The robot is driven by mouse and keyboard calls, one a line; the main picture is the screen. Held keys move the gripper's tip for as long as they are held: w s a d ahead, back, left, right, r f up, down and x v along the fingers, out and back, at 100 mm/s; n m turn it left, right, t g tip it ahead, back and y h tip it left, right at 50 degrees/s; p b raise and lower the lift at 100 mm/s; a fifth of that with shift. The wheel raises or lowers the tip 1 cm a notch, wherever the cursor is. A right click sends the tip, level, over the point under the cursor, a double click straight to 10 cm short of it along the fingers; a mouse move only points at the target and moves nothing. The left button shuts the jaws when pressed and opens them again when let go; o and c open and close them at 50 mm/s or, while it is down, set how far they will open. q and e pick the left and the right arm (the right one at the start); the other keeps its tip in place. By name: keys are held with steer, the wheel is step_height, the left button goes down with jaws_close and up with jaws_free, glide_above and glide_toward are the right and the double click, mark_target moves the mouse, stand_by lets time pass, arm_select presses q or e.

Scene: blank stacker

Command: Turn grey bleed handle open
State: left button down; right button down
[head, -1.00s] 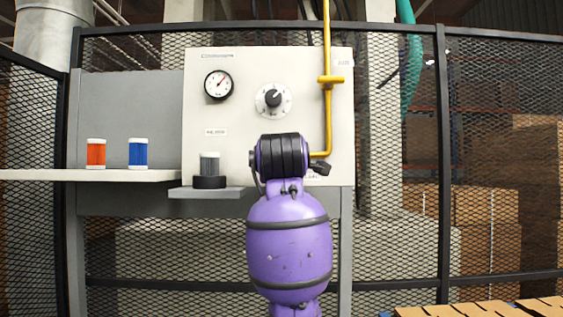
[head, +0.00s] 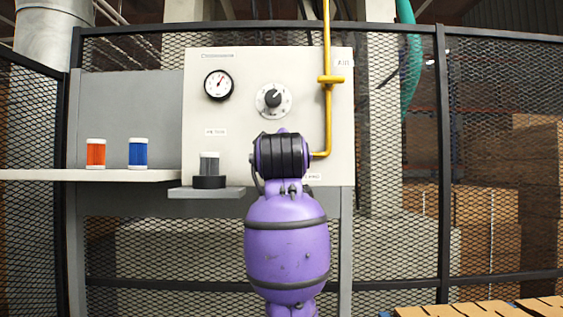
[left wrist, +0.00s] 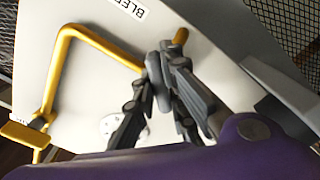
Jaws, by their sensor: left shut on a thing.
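The grey bleed handle (left wrist: 158,80) is in the left wrist view, by the end of the yellow pipe and under the BLEED label (left wrist: 132,8). My left gripper (left wrist: 165,75) is shut on it, and its fingers cover part of it. The yellow pipe (left wrist: 100,42) bends beside the fingers, and its yellow end shows just past them. In the head view my purple arm stands in front of the panel and hides the handle and the left gripper. My right gripper is in neither view.
The pale panel (head: 250,120) carries a gauge (head: 218,85), a black knob (head: 272,98) and the yellow pipe (head: 328,120). A grey filter (head: 209,165) stands on a small ledge. An orange canister (head: 96,153) and a blue canister (head: 138,153) stand on the left shelf.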

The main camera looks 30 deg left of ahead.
arm_select(q)
steer(key=m, duration=0.5)
steer(key=shift+m, duration=2.1)
steer(key=c, duration=1.8)
jaws_free()
steer(key=shift+s+d, duration=0.1)
steer(key=v, duration=1.2)
